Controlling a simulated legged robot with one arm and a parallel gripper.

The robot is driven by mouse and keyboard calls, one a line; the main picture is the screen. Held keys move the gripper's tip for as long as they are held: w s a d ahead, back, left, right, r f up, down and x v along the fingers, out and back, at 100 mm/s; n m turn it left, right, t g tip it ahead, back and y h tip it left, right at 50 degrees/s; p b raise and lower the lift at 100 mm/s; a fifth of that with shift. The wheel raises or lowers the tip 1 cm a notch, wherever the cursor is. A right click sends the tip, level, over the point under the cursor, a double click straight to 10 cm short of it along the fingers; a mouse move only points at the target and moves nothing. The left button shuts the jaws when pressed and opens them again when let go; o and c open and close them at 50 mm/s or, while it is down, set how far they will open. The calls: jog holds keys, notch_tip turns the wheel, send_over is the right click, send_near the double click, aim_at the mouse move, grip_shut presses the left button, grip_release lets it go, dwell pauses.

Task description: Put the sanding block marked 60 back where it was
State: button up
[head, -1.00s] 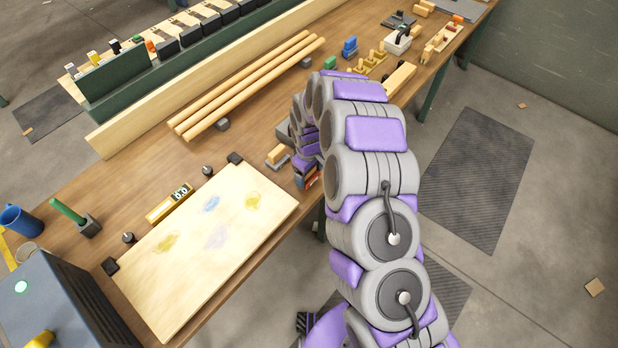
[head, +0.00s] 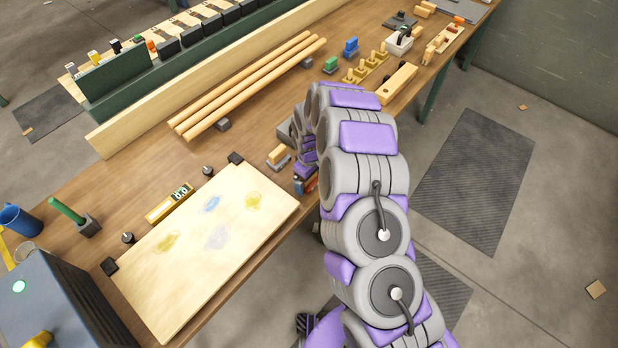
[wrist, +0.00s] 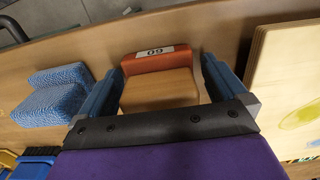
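The sanding block marked 60 (wrist: 158,77) has an orange-red top end with a white label, upside down in the wrist view, and a tan wooden body. It lies between the two blue fingers of my gripper (wrist: 163,85). The left finger is close against its side; a narrow gap shows at the right finger, so the gripper looks open around it. In the head view my gripper (head: 304,184) is low at the bench's front edge, with a bit of orange beside it. Whether the block touches the bench is hidden.
A blue textured block (wrist: 55,95) lies left of my gripper in the wrist view. A pale board (head: 205,250) with stains lies left of my gripper on the bench (head: 130,200). A tan-topped block (head: 277,156) stands just behind. Long wooden rods (head: 250,85) lie farther back.

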jog(key=shift+d, duration=0.25)
jog(key=shift+r, duration=0.2)
notch_tip(320, 180, up, 12)
jog(key=shift+a+p, duration=0.1)
jog(key=shift+p, duration=0.7)
jog(key=s+d+r+m, duration=0.2)
jog(key=s+d+r, duration=0.2)
jog(key=s+r, duration=0.35)
jog(key=s+d+r+m, duration=0.2)
jog(key=s+d+r, duration=0.2)
jog(key=s+r, duration=0.4)
jog(key=s+d+r+m, duration=0.2)
jog(key=s, duration=0.6)
jog(key=s+d+r+m+g, duration=0.1)
jog(key=s+d+r+m, duration=0.1)
jog(key=s, duration=0.6)
jog(key=s+d+r+m, duration=0.2)
jog(key=s+d, duration=0.2)
jog(key=s, duration=0.4)
jog(key=shift+r+g, duration=0.4)
